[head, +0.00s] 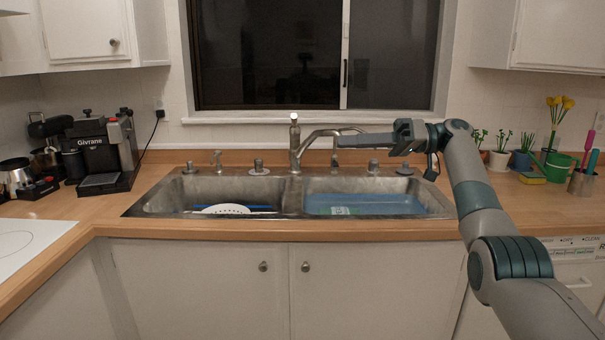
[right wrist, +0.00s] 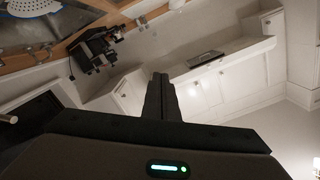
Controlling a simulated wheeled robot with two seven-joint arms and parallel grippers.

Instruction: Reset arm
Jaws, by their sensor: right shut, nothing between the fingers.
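My right arm comes in from the right in the head view and reaches over the sink. Its gripper (head: 345,141) points left in front of the window sill, above the right side of the sink and close to the faucet (head: 295,140). The gripper is shut and empty; its closed fingers also show in the right wrist view (right wrist: 159,95). Whether it touches the faucet spout cannot be told. My left gripper is not in view.
A double sink (head: 292,200) holds a white colander (head: 225,210) on the left and a blue item on the right. A coffee machine (head: 102,155) stands at left. Potted plants, a green watering can (head: 558,166) and a sponge (head: 532,178) stand at right. The counter front is clear.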

